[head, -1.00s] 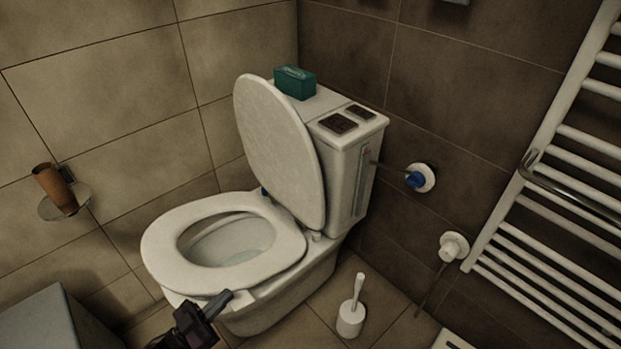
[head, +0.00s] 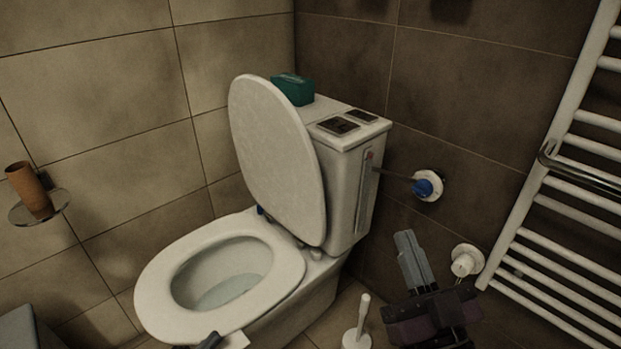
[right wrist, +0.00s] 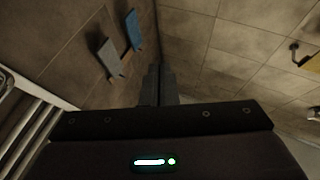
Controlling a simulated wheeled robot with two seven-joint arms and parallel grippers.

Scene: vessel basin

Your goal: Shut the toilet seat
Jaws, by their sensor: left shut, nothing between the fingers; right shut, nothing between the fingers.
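The white toilet has its oval lid (head: 277,160) standing up, leaning back towards the cistern (head: 350,185). The seat ring (head: 152,293) lies down flat around the open bowl (head: 220,280). My right gripper (head: 407,240) is shut and empty, pointing up, to the right of the cistern and lid and apart from them in the picture. Its shut fingers show in the right wrist view (right wrist: 158,80). My left gripper (head: 210,341) shows only as a dark tip at the bottom edge, by the front of the seat ring; it is shut. Contact with the seat cannot be told.
A green box (head: 293,90) sits on the cistern behind the lid. A blue-knobbed valve (head: 424,188) and a white fitting (head: 466,261) are on the dark wall. A toilet brush (head: 358,325) stands beside the bowl. A towel rail (head: 560,190) is at right, a brown cup (head: 30,190) at left.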

